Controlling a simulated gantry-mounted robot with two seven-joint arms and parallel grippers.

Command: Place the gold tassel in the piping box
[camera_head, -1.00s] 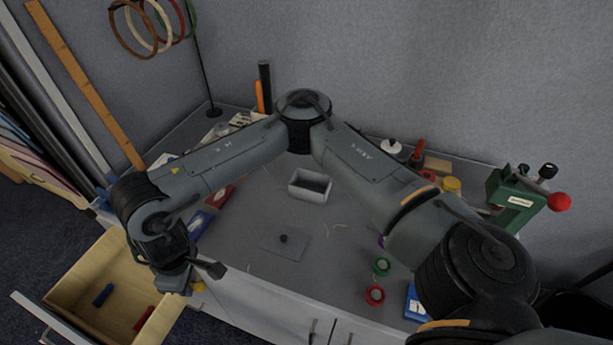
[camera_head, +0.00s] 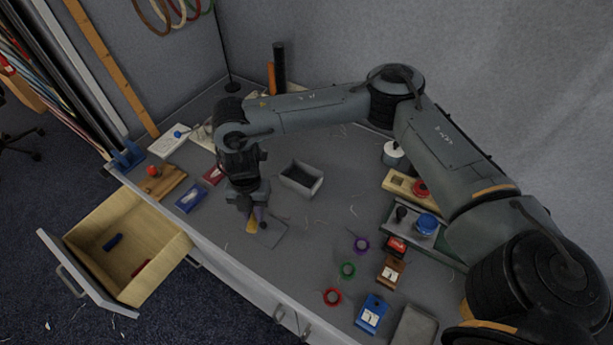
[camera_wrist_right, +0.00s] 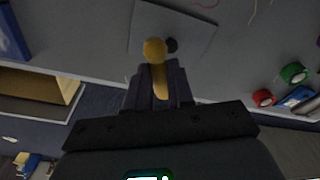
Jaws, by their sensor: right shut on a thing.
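The gold tassel (camera_head: 252,224) is held in my right gripper (camera_head: 250,208), above the front part of the table beside a flat grey lid (camera_head: 272,232) with a dark knob. In the right wrist view the tassel (camera_wrist_right: 155,52) sticks out between the shut fingers (camera_wrist_right: 157,85), its round head in front of the lid (camera_wrist_right: 195,30). An open grey box (camera_head: 301,181), dark inside, stands just behind and right of the gripper. No readable label shows which container is the piping box. My left gripper is not in view.
An open wooden drawer (camera_head: 100,222) at the left holds a blue and a red item. Blue (camera_head: 190,197) and red (camera_head: 213,175) boxes lie left of the gripper. Coloured spools (camera_head: 348,270) and stamps lie at the right. The table between is mostly clear.

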